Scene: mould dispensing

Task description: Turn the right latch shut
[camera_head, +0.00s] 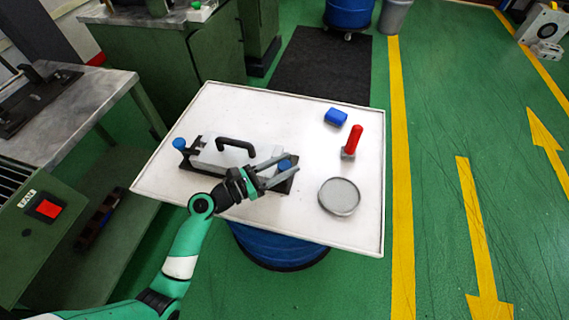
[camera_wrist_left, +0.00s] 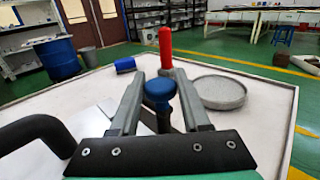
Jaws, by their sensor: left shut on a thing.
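The mould (camera_head: 208,169) lies on the white tabletop, with a black arched handle (camera_head: 236,146) on top. The left latch has a blue knob (camera_head: 179,144) at the mould's left end. The right latch's blue knob (camera_head: 285,164) is at the right end. My left gripper (camera_head: 284,170) reaches over the mould and is shut on the right latch, with a finger on each side of the knob. In the left wrist view the knob (camera_wrist_left: 160,90) stands upright between the fingers. The gripper hides much of the mould's right end and the latch's base. My right gripper is in neither view.
A red-handled tool (camera_head: 353,140) stands right of the mould, with a blue block (camera_head: 335,117) behind it. A round grey dish (camera_head: 339,197) lies at the front right. The table's raised rim (camera_head: 384,180) runs around it. The far middle of the tabletop is clear.

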